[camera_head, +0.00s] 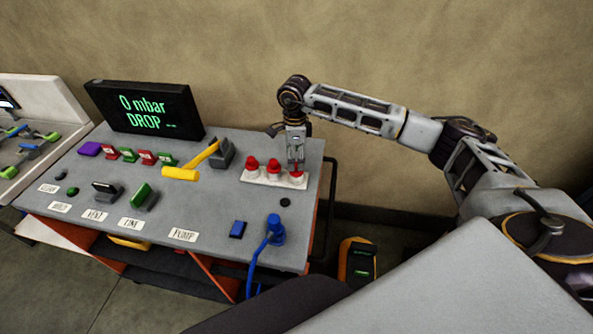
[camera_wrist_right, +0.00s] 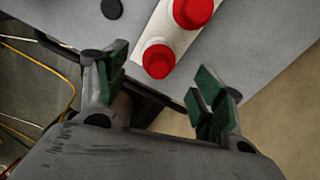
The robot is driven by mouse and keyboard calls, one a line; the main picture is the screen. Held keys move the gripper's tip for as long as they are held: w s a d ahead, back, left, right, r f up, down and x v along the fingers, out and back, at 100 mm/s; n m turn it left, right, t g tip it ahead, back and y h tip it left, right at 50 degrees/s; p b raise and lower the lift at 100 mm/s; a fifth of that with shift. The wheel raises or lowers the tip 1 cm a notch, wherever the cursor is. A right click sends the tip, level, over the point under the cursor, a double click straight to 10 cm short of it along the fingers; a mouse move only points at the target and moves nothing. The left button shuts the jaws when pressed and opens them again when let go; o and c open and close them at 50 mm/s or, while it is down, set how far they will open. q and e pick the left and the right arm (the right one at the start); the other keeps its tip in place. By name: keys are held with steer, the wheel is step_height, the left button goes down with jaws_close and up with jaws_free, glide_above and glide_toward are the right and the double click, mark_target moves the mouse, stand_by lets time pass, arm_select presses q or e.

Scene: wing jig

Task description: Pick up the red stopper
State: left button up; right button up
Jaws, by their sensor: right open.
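Several red stoppers stand in a white strip at the right back of the grey bench top. The rightmost red stopper (camera_head: 297,175) is partly hidden by my right gripper (camera_head: 296,166), which points down above it. In the right wrist view the nearest red stopper (camera_wrist_right: 158,61) lies just ahead of the gap between the open green-padded fingers of the right gripper (camera_wrist_right: 160,88); nothing is held. A second stopper (camera_wrist_right: 193,11) is at the top edge. Another stopper (camera_head: 252,162) is at the left of the strip. My left gripper is not in view.
A yellow hammer-like handle (camera_head: 181,173) lies left of the white strip (camera_head: 262,180). A black display (camera_head: 145,108) reads "0 mbar DROP". A blue fitting with a hose (camera_head: 276,231) is at the front right. A dark rail (camera_head: 331,195) runs along the bench's right side.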

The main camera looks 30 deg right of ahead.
mark_target(296, 164)
steer(key=shift+s+d+f+p, duration=0.15)
steer(key=shift+f+p, duration=0.7)
steer(key=shift+f, duration=1.75)
steer(key=shift+c, duration=0.3)
steer(key=c, duration=1)
steer(key=shift+r, duration=0.15)
step_height(296, 164, up, 10)
steer(key=shift+f+b, duration=0.25)
steer(key=shift+b, duration=0.75)
steer(key=shift+r, duration=0.15)
steer(key=shift+r, duration=0.15)
